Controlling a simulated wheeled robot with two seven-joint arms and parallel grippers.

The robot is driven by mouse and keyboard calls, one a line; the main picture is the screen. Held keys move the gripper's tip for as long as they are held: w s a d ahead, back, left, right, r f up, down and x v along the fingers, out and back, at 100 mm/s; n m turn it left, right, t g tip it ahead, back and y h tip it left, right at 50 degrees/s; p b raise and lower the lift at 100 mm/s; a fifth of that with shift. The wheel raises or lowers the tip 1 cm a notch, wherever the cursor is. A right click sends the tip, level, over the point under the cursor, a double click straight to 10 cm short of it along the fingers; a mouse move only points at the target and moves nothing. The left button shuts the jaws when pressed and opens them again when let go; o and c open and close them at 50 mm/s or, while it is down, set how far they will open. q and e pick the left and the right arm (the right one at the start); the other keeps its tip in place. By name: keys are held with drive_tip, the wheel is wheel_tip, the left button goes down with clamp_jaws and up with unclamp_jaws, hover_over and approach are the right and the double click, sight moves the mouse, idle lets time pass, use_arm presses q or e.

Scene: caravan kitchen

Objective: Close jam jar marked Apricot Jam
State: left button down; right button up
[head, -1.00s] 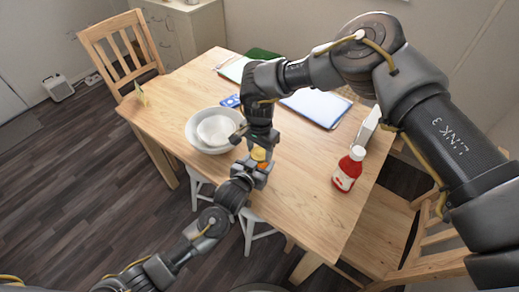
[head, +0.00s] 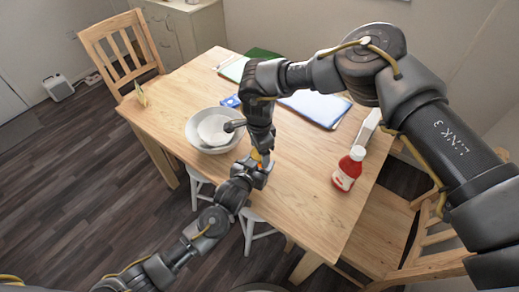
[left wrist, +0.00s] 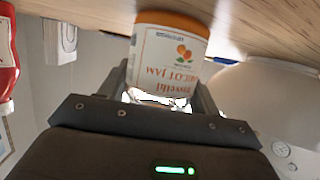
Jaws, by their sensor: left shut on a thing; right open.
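The jam jar (head: 257,157) stands near the table's front edge, with an orange band and a white label showing "JAM" upside down in the left wrist view (left wrist: 170,52). My left gripper (head: 258,172) is shut on the jar, with its jaws at either side of it. My right gripper (head: 262,147) points down from above, open, right over the jar's top. It hides most of the top in the head view, so I cannot tell whether it touches the lid or how the lid sits.
A white bowl stack (head: 196,142) stands just left of the grippers. A red bottle with a white cap (head: 349,168) stands to the right. A blue-edged folder (head: 316,108) lies behind. The wooden table (head: 300,205) is clear at the front right.

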drive_tip(key=shift+r, duration=0.15)
drive_tip(key=shift+r, duration=2.15)
drive_tip(key=shift+c, duration=0.3)
drive_tip(key=r+n, duration=0.1)
drive_tip(key=n, duration=0.2)
drive_tip(key=shift+r, duration=0.4)
drive_tip(key=r+n, duration=0.1)
drive_tip(key=n, duration=0.2)
drive_tip(key=shift+r, duration=0.35)
drive_tip(key=shift+f, duration=4.05)
